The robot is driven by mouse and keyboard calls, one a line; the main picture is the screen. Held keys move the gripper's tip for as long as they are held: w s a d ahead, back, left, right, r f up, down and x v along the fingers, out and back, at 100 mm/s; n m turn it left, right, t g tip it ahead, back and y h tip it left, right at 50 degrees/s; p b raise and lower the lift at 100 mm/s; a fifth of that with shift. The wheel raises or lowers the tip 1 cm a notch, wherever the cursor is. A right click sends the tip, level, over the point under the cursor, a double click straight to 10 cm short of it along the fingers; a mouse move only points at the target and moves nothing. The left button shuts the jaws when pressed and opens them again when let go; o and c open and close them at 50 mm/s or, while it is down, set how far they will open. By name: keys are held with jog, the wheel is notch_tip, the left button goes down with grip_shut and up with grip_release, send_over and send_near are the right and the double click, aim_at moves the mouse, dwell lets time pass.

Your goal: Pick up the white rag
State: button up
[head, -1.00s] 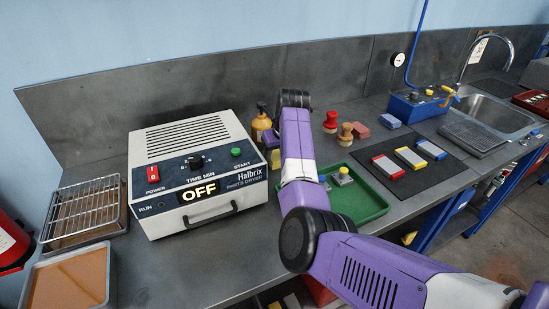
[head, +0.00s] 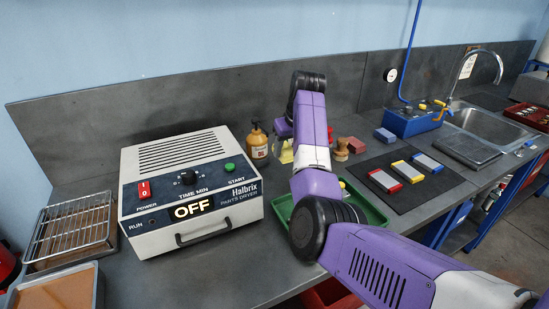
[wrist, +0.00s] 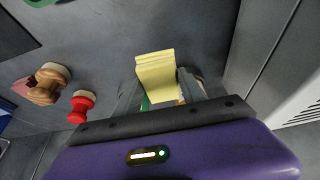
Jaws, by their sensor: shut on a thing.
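My gripper (wrist: 158,88) is shut on a pale yellow folded cloth (wrist: 156,66), which sticks out between the two fingers in the wrist view. In the head view my gripper (head: 284,132) is partly hidden behind my arm, beside the amber pump bottle (head: 257,143). The yellow cloth (head: 286,154) shows just below it there. I see no plainly white rag in either view.
The parts dryer (head: 188,190) stands left of my arm, its display reading OFF. A green tray (head: 372,209) lies partly behind my arm. Red and wooden stamps (head: 341,149) stand right of my gripper. A dark mat (head: 436,183) holds coloured blocks.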

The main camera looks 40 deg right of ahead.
jog(key=s+d+b, duration=0.2)
jog(key=s+d, duration=0.2)
jog(key=d, duration=1)
jog(key=shift+d, duration=0.1)
jog(key=o, duration=0.9)
jog(key=shift+c, duration=0.2)
jog(key=c, duration=0.6)
jog(key=shift+o, duration=0.2)
